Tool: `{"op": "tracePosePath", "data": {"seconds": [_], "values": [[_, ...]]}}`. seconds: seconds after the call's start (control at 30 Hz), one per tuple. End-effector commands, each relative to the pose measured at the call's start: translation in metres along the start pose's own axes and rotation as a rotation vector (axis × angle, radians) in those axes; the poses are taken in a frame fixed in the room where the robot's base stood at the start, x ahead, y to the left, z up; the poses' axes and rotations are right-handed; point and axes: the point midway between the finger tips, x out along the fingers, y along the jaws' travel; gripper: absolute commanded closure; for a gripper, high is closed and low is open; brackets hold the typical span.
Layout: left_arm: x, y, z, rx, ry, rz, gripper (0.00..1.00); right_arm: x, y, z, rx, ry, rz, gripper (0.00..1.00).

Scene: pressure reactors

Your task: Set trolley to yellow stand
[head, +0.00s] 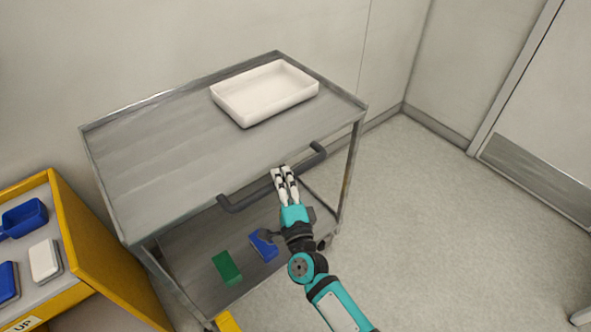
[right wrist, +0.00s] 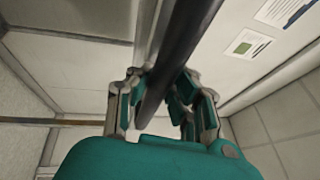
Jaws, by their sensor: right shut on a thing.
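The grey metal trolley (head: 170,160) stands against the wall, with a dark handle bar (head: 242,199) along its near edge. My right gripper (head: 283,174) is at the handle, near its middle, and is shut on it. In the right wrist view the dark handle (right wrist: 178,50) runs between the fingers of the gripper (right wrist: 164,95). The yellow stand (head: 105,260) is at the lower left, beside the trolley's left end, with a gap between them that I cannot judge exactly. My left gripper is not in view.
A white tray (head: 265,92) sits on the trolley's top shelf. A green block (head: 227,268) and a blue item (head: 263,246) are on its lower shelf. Blue and white items, including a white one (head: 45,260), lie on the stand. Floor (head: 450,220) is clear at right, before a door (head: 550,110).

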Motion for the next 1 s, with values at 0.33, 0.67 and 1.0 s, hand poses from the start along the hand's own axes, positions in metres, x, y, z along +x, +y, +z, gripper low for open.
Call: {"op": "tracePosePath", "data": {"seconds": [0.33, 0.67, 1.0], "values": [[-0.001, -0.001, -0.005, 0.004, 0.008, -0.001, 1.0, -0.011, 0.005, 0.021, 0.006, -0.002, 0.011, 1.0], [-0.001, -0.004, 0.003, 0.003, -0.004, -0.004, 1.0, -0.012, 0.006, 0.023, 0.006, -0.004, 0.014, 1.0], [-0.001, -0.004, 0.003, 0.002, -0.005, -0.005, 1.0, -0.01, 0.004, 0.021, 0.003, -0.001, 0.007, 0.56]]}}
